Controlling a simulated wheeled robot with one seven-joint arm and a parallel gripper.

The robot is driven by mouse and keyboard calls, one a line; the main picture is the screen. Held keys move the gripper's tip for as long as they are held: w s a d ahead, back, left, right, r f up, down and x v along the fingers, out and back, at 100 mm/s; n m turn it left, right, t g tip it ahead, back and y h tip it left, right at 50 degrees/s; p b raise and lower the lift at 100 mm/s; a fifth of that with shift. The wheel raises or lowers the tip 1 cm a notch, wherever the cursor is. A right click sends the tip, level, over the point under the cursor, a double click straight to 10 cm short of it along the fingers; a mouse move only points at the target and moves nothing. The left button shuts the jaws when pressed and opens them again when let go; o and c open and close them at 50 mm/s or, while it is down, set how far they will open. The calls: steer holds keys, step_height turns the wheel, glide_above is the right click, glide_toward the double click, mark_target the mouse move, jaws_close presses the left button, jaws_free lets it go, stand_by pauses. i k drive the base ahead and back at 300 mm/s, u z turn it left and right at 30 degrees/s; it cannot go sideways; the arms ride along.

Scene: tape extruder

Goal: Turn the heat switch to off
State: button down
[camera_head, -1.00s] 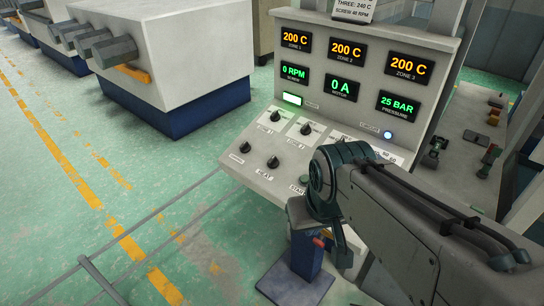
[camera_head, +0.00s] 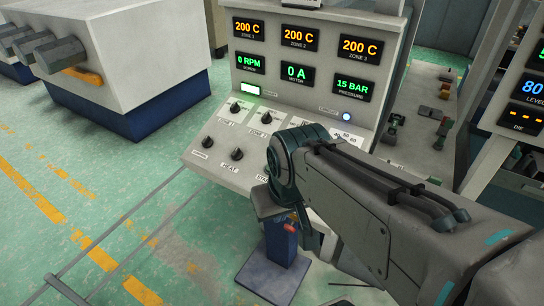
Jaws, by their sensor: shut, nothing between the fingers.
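The heat switch (camera_head: 237,154) is a small black knob on the sloped lower panel of the grey control console (camera_head: 222,132), with the word HEAT printed below it. Its pointer is too small to read. A similar black knob (camera_head: 208,142) sits to its left. My arm reaches in from the right and covers the right part of the sloped panel. My gripper cannot be made out; the arm's bent joint stands to the right of the heat switch, with a visible gap between them in the picture.
The zone displays (camera_head: 300,38) read 200 C, screw 0 RPM, motor 0 A and pressure 15 BAR. A blue pedestal (camera_head: 279,245) with a red part stands below the console. A white-and-blue machine (camera_head: 140,60) is at left. The green floor at lower left is mostly open.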

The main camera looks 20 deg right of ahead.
mark_target(237, 154)
steer(key=z, duration=0.1)
steer(key=k, duration=1)
steer(key=u, duration=0.95)
steer(key=i, duration=0.7)
steer(key=z, duration=0.5)
steer(key=i, duration=0.8)
steer(key=z, duration=0.85)
